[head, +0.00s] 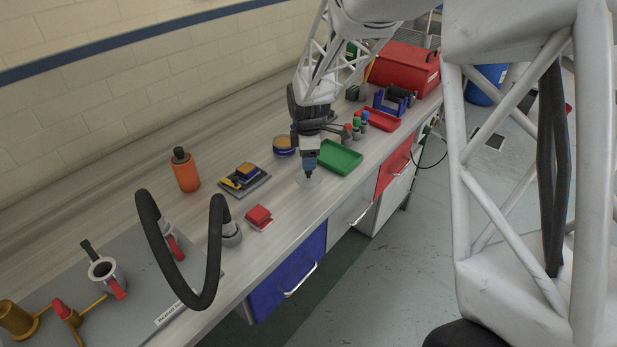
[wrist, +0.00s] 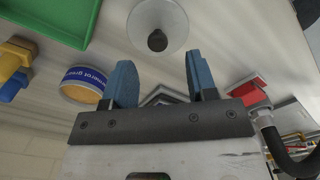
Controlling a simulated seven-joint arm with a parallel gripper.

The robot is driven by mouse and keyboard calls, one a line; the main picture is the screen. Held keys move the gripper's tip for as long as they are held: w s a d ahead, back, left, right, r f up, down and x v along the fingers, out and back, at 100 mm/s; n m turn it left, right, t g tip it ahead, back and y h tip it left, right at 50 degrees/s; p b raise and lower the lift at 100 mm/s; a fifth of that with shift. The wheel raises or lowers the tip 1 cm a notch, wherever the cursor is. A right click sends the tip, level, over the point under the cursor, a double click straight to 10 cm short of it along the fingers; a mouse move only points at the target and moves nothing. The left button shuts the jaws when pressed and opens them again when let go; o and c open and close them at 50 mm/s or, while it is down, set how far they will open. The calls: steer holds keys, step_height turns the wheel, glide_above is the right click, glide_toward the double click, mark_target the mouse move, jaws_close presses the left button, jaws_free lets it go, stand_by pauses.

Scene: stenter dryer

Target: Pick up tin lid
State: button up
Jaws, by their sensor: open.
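The tin lid (wrist: 172,12) is a pale round disc with a dark knob at its centre, lying on the bench in the wrist view. In the head view the lid (head: 308,181) shows faintly on the bench under my gripper (head: 309,172). In the wrist view my gripper (wrist: 161,80) has its two blue fingers wide apart with nothing between them. The knob appears just beyond the fingertips, between their lines. The blue-banded tin (head: 284,150) with a yellow-brown top stands behind my gripper. This tin (wrist: 82,88) also shows in the wrist view.
A green tray (head: 340,157) lies close to the right of my gripper. A dark plate (head: 256,186) with yellow and blue pieces, a red block (head: 259,214) and an orange bottle (head: 185,172) stand to the left. A black hose loop (head: 215,250) rises nearer the front.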

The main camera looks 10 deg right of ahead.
steer(key=shift+w+d+f, duration=0.1)
steer(key=shift+f, duration=2.45)
steer(key=c, duration=1)
steer(key=shift+o, duration=0.2)
steer(key=shift+r, duration=0.2)
steer(key=shift+r, duration=0.55)
step_height(320, 180, up, 2)
steer(key=shift+r, duration=0.1)
steer(key=s+d+r, duration=0.1)
steer(key=s+d, duration=0.1)
steer(key=s, duration=1.3)
steer(key=shift+s+d+r, duration=0.15)
steer(key=shift+s+d, duration=0.05)
steer(key=shift+s, duration=0.2)
